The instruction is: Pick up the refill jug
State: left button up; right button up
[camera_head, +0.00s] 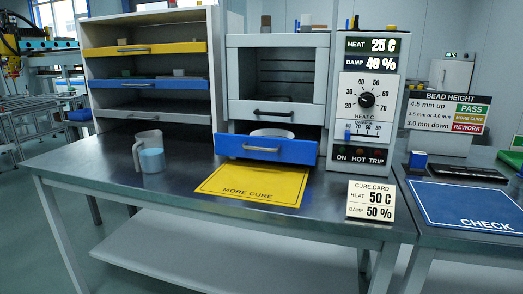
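The refill jug (148,151) stands upright on the grey metal table, left of the yellow mat. It is a pale, see-through jug with light blue liquid in its lower part. Its handle is on the left side, facing the table's left part. Nothing touches it. Neither of my grippers shows in the head view.
A shelf rack (150,107) with yellow and blue trays stands behind the jug. Right of it are a cabinet with a blue drawer (268,149) pulled out, holding a white dish, and a control panel (367,121).

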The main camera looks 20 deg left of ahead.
aim_at(149, 145)
jog(key=u, duration=1.35)
